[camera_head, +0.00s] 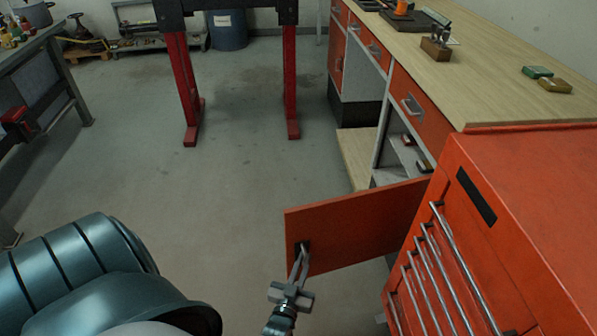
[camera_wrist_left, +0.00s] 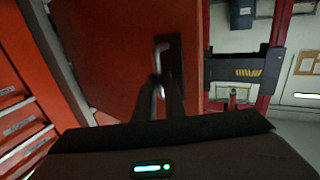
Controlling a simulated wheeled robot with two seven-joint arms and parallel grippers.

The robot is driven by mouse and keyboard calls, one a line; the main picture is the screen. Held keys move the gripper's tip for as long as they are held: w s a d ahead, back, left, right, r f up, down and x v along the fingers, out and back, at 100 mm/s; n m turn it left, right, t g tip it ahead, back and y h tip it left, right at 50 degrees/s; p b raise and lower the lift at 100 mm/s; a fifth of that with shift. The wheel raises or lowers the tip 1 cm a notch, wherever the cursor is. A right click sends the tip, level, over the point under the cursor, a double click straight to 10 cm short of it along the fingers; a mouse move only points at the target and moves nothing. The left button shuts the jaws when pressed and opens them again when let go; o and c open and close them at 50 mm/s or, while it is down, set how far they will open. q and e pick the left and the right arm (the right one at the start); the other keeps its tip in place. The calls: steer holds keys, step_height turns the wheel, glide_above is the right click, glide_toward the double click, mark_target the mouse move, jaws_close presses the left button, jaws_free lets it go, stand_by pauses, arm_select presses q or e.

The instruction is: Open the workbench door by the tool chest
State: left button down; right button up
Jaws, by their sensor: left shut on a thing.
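The orange workbench door (camera_head: 355,228) stands swung out from the bench, beside the tool chest, with an open compartment (camera_head: 405,152) behind it. Its handle sits on a dark plate near the door's free edge. My left gripper (camera_head: 302,253) is shut on the handle. In the left wrist view the door (camera_wrist_left: 110,60) fills the middle, and the fingers meet at the metal handle (camera_wrist_left: 162,48). The red tool chest (camera_head: 520,190) stands at the right, close to the door's hinge side. My right gripper is in neither view.
The wooden bench top (camera_head: 480,70) runs along the right, with a small block of tools (camera_head: 437,48) and two small boxes on it. A red-legged stand (camera_head: 185,90) is at the back. The floor (camera_head: 200,180) left of the door is clear.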

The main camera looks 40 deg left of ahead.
arm_select(q)
steer(key=shift+w+d+r, duration=0.25)
steer(key=shift+w+d, duration=0.35)
steer(key=c, duration=2.1)
jaws_free()
steer(key=shift+o, duration=1.3)
steer(key=shift+w+d+h, duration=0.15)
steer(key=shift+w+h, duration=0.05)
steer(key=shift+h, duration=0.1)
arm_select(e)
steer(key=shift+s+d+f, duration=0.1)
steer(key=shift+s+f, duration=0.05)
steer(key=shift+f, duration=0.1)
arm_select(q)
steer(key=shift+s+a+f, duration=0.15)
steer(key=shift+s+a, duration=0.2)
steer(key=shift+s, duration=0.1)
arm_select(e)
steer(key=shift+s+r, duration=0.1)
